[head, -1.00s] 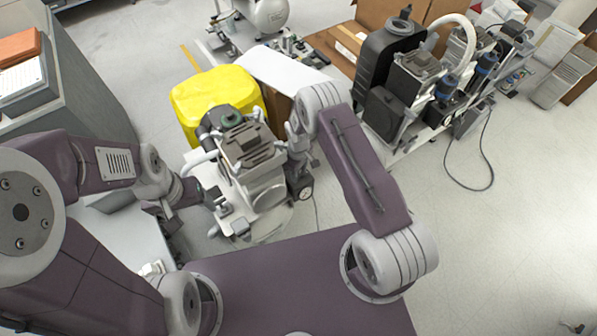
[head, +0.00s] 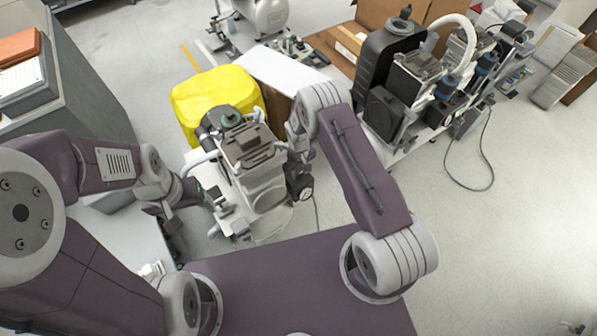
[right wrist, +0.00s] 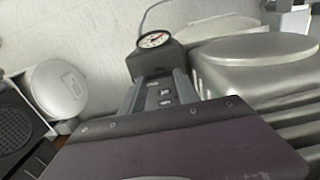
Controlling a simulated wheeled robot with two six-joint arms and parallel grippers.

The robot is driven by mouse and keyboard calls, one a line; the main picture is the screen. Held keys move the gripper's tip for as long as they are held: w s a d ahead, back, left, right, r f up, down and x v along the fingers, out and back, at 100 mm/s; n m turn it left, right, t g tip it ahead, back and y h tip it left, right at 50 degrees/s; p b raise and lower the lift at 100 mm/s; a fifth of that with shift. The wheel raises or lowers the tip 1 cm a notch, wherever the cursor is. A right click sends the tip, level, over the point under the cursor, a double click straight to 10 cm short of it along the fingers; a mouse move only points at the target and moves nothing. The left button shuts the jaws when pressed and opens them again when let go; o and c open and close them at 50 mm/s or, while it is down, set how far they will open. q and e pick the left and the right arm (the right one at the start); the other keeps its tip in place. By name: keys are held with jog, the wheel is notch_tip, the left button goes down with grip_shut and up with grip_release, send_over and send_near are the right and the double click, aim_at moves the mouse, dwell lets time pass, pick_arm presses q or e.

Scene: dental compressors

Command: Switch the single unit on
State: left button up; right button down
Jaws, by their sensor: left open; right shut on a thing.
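The single unit (head: 252,165) is a pale compressor with a dark ribbed head, standing on the floor in front of my base. A black block with a round white gauge (head: 304,193) sits on its right side. My right gripper (head: 299,170) reaches down beside the unit, its tips partly hidden by my arm. In the right wrist view, my right gripper (right wrist: 163,88) is shut on the black gauge block (right wrist: 155,58). My left gripper (head: 188,196) is open and empty at the unit's left side. Its fingertips are hard to make out.
A yellow container (head: 205,95) stands just behind the unit. A larger compressor assembly (head: 425,85) stands at the back right, its cable (head: 488,165) on the floor. A grey cabinet (head: 85,90) is at the left.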

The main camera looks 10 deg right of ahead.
jog(key=c, duration=0.9)
grip_release()
